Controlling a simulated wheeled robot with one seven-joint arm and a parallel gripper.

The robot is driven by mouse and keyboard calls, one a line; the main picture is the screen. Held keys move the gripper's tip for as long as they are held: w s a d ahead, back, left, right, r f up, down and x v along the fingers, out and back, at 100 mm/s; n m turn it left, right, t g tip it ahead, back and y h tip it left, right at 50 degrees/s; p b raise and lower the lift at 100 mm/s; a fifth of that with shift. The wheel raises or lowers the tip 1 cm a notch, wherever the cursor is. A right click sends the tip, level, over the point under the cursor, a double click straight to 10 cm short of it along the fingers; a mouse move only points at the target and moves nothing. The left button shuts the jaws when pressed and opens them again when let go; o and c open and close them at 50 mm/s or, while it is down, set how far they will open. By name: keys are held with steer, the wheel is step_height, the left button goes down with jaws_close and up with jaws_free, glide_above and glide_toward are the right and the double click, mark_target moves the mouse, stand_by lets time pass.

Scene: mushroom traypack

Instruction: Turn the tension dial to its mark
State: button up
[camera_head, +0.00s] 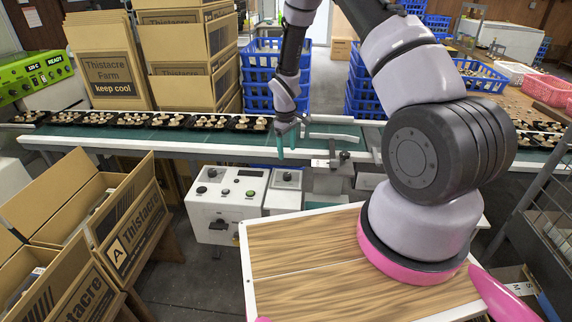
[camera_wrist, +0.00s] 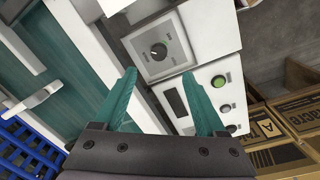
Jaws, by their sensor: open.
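The tension dial (camera_wrist: 158,50) is a small black knob on a light grey plate, with a ring of fine marks around it. A green patch shows near it. Exactly where its pointer stands is too small to tell. In the head view the dial (camera_head: 287,176) sits on a small white box below the conveyor's front edge. My gripper (camera_head: 292,146) is above this box, fingers pointing down. In the wrist view my gripper (camera_wrist: 159,77) has its two teal fingers spread apart, empty, with the dial beyond the gap between the tips. Nothing touches the dial.
Left of the dial box stands a white control box (camera_head: 222,216) with a display, buttons and a lever. The green conveyor (camera_head: 120,132) carries mushroom trays behind. A metal bracket (camera_head: 333,180) stands close right of the dial. Open cartons (camera_head: 120,245) stand at front left.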

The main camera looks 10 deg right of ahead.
mark_target(288, 174)
steer(key=f, duration=0.8)
steer(key=w+f, duration=0.1)
steer(key=f, duration=0.2)
steer(key=shift+d+f, duration=0.25)
steer(key=shift+f, duration=0.15)
steer(key=shift+c, duration=0.3)
jaws_close()
